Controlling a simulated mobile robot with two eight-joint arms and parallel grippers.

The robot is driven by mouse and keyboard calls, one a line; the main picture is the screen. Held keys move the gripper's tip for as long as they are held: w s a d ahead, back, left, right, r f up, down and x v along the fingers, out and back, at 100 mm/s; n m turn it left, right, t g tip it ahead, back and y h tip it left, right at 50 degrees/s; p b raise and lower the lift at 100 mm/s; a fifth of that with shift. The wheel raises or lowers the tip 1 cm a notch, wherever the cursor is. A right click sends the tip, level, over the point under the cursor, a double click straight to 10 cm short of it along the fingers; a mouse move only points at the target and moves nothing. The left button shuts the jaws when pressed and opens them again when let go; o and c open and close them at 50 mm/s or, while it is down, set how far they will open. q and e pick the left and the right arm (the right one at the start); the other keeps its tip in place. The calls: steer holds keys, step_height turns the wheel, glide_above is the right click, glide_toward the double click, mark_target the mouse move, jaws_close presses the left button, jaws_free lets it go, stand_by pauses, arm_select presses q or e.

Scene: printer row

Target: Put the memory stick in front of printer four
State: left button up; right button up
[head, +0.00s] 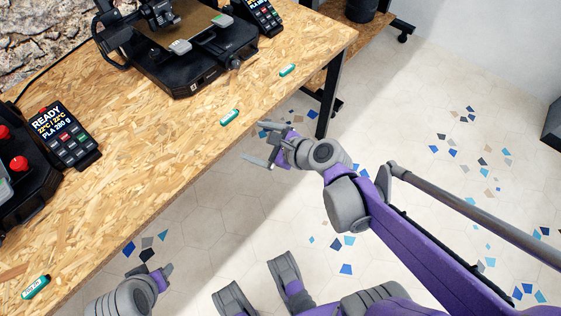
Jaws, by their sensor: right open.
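Three small teal sticks that look like memory sticks lie on the wooden bench (130,180). One memory stick (230,117) is near the front edge at the middle, another memory stick (287,70) lies farther right, and a third stick (36,287) with a pale label lies at the lower left. A black printer (190,75) stands behind the first two. I cannot read any printer number. My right gripper (254,141) is open and empty, off the bench's front edge, near the middle stick but apart from it. My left gripper (167,273) shows at the bottom; its jaws are unclear.
A second printer (12,205) with red knobs is at the left edge. A display box (65,136) reading READY stands beside it, and another display box (263,15) stands at the top. The bench front between the lower-left and middle sticks is clear. A black bench leg (328,100) stands right of the gripper.

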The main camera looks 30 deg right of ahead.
steer(key=s+f+n+g+h, duration=0.2)
steer(key=s+n, duration=0.6)
steer(key=n, duration=0.5)
steer(key=s+d+f+n+g+h, duration=0.1)
steer(key=s+f+n+g+h, duration=0.2)
steer(key=s+n, duration=0.5)
steer(key=f+n+g, duration=0.1)
steer(key=n, duration=0.5)
steer(key=shift+f+g, duration=0.3)
steer(key=shift+f, duration=0.05)
steer(key=shift+s+d, duration=0.1)
